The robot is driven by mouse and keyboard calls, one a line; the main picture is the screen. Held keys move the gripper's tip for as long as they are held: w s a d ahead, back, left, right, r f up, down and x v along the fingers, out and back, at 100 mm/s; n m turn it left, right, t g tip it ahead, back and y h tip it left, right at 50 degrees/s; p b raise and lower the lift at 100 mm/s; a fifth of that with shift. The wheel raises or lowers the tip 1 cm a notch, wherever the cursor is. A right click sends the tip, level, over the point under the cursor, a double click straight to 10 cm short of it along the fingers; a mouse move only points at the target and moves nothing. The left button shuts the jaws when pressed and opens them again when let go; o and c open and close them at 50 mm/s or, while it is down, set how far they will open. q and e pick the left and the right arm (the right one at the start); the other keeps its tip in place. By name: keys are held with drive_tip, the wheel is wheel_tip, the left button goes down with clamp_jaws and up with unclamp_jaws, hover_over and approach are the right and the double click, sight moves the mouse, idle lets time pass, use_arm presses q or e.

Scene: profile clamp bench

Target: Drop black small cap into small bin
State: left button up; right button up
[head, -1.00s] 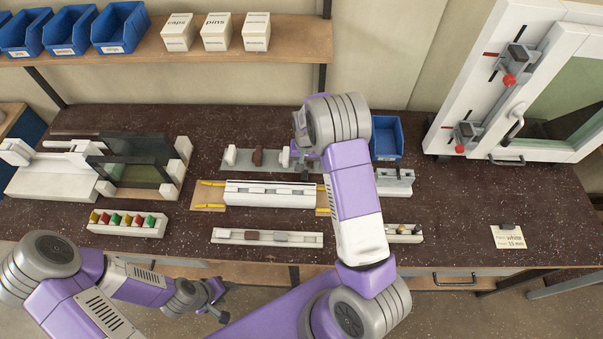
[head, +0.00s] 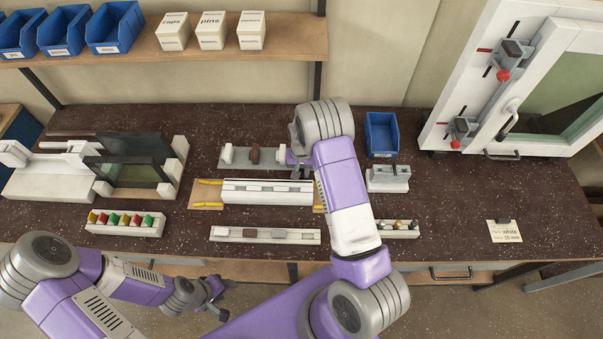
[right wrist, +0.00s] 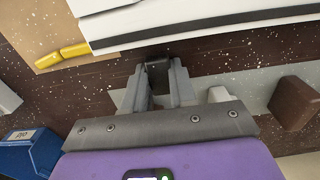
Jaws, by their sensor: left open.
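A dark block, seemingly the black small cap (right wrist: 158,72), sits between the fingertips of my right gripper (right wrist: 158,82) in the right wrist view. The fingers lie close against both its sides, over the grey plate (right wrist: 208,84). Whether the cap still touches the plate is hard to tell. In the head view my right arm covers most of this spot. A blue bin (head: 381,137), likely the small bin, stands right of my right arm; its edge shows in the right wrist view (right wrist: 30,152). My left gripper (head: 217,300) is open and empty at the bench's front edge.
A white cap (head: 281,155) and a brown cap (head: 255,156) stand on the plate beside my right gripper. A white profile (head: 267,191) lies in front. A grey-white block (head: 388,179) stands before the blue bin. The bench's right half is mostly clear.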

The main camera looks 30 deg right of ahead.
clamp_jaws()
